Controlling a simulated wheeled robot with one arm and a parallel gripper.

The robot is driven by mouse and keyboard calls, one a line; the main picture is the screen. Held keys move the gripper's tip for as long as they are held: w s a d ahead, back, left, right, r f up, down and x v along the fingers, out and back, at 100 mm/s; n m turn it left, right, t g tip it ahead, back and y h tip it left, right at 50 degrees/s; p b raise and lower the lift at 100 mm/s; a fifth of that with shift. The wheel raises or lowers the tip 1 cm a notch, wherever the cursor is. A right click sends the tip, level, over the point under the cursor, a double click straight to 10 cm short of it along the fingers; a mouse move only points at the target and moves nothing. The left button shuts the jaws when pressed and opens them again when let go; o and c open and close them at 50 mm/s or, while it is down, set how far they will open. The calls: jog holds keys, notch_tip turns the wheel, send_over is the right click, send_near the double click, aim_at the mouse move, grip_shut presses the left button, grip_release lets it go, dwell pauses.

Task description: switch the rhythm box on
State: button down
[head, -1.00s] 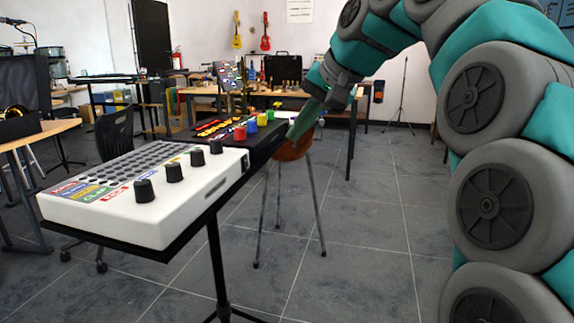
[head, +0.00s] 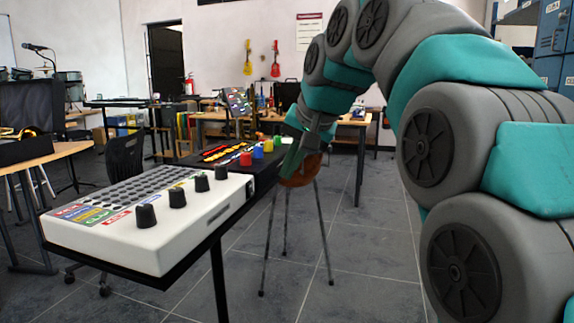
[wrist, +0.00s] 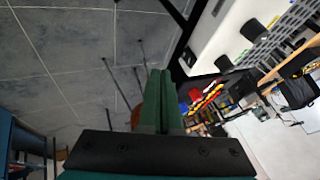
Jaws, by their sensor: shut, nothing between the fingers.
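A white box with rows of dark pads, coloured labels and several black knobs, which looks like the rhythm box (head: 160,240), lies on a black stand at the left in the head view. Its near right side has a dark slot (head: 218,213) and a small dark part (head: 249,188) at the far end. The wrist view shows part of the white box (wrist: 222,40) at upper right. My gripper (head: 287,172) has green fingers, shut and empty, beyond the white box's far right end. In the wrist view its fingers (wrist: 162,80) point away, apart from the box.
A black box with coloured knobs (head: 225,157) stands just beyond the white one, close to my fingers. A brown round thing on thin legs (head: 300,172) is behind my gripper. The tiled floor (head: 370,260) right of the stand is clear.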

aim_at(251, 190)
jog(key=shift+w+a+f, duration=0.8)
jog(key=shift+a+f, duration=0.15)
jog(key=shift+f, duration=0.05)
jog(key=shift+w+a+f, duration=0.75)
jog(key=shift+a+f, duration=0.25)
jog(key=shift+w+a+f, duration=0.8)
jog(key=shift+a+f, duration=0.15)
jog(key=shift+f, duration=0.05)
jog(key=shift+f, duration=0.1)
jog(key=shift+a+f+y, duration=0.1)
jog(key=shift+y, duration=0.2)
jog(key=shift+r, duration=0.25)
